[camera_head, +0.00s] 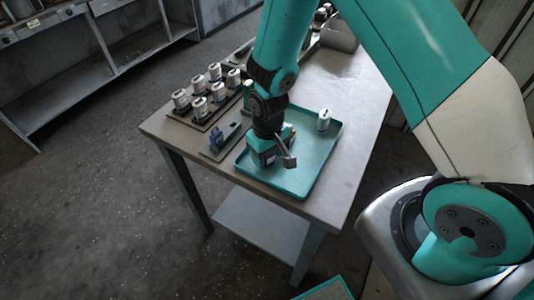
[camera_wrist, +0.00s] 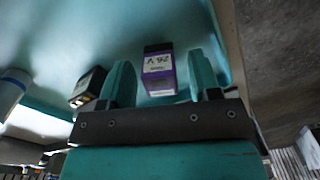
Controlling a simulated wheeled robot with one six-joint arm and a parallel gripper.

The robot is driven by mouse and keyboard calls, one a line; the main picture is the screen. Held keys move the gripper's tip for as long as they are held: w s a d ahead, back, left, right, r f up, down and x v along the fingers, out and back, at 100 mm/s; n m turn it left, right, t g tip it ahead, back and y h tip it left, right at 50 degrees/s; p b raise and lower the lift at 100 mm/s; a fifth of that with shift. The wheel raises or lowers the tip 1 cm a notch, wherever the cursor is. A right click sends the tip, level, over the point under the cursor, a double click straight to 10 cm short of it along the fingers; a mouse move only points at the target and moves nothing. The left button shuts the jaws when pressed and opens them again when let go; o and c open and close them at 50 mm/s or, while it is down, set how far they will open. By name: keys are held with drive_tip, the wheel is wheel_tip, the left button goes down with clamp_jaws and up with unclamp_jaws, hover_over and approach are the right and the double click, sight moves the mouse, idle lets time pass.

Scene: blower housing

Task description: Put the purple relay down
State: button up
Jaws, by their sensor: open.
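The purple relay (camera_wrist: 158,72), a small box with a dark top and a white label, lies between the two teal fingers of my open gripper (camera_wrist: 158,63) in the wrist view. Small gaps show on both sides, so the fingers do not clasp it. It appears to rest on the teal tray (camera_head: 313,180). In the head view my gripper (camera_head: 272,158) is low over the near left part of the tray, and I cannot clearly make out the relay there.
A dark relay (camera_wrist: 88,86) lies close outside the left finger in the wrist view. A white cylinder (camera_head: 323,120) stands in the tray's far right part. Several white cylinders stand in a rack (camera_head: 180,112) to the left.

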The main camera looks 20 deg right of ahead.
wheel_tip(320, 180, up, 12)
drive_tip(key=b, duration=0.2)
drive_tip(key=s+a+r+n+y, duration=0.2)
drive_tip(key=s+r, duration=0.5)
drive_tip(key=s, duration=0.2)
drive_tip(key=s+a+r+n+y, duration=0.2)
drive_tip(key=s+r, duration=0.6)
drive_tip(key=s, duration=0.1)
drive_tip(key=shift+s+a+r, duration=0.2)
drive_tip(key=shift+s+a, duration=0.05)
drive_tip(key=shift+a, duration=0.15)
